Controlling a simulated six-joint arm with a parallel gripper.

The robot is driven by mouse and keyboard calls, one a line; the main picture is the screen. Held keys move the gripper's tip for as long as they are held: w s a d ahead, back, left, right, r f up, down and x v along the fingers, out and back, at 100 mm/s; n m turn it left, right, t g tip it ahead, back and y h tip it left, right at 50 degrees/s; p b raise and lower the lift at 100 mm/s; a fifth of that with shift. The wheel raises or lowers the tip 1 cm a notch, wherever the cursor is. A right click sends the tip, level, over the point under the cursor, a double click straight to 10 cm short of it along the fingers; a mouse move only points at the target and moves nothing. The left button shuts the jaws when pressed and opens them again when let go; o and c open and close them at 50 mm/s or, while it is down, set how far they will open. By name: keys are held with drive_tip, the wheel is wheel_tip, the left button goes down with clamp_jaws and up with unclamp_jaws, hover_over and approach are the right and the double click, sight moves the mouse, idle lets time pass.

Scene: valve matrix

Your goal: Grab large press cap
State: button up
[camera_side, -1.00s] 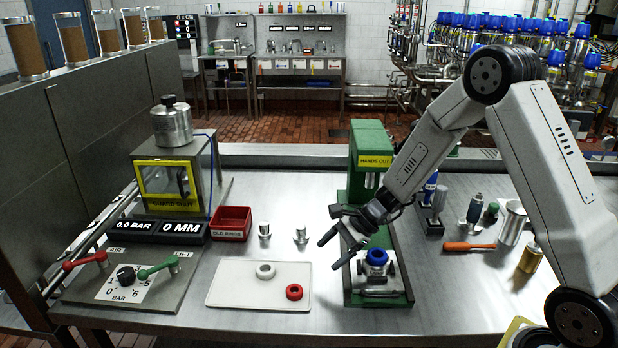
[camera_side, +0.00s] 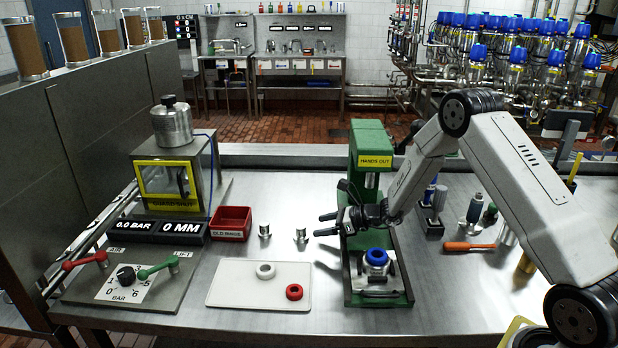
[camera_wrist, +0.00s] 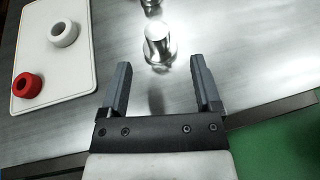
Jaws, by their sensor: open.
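Two small shiny metal caps stand upright on the steel table: a nearer cap (camera_side: 301,236) with a wide flange, and another cap (camera_side: 264,230) to its left. I cannot tell for sure which is the large press cap. My gripper (camera_side: 324,225) is open and empty, just right of the nearer cap, fingers pointing left. In the wrist view, the nearer cap (camera_wrist: 158,45) is just beyond and roughly centred between the open fingertips (camera_wrist: 160,68). The other cap (camera_wrist: 151,5) is cut off at the top edge.
A white board (camera_side: 230,286) with a white ring (camera_side: 265,270) and a red ring (camera_side: 294,292) lies at front left. The green press (camera_side: 369,150), with a blue ring (camera_side: 377,257) on its fixture, stands beside my gripper. A red bin (camera_side: 231,222) is left of the caps.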

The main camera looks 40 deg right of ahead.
sight(301, 230)
drive_tip(key=shift+x, duration=3.45)
drive_tip(key=shift+s+a, duration=0.1)
clamp_jaws()
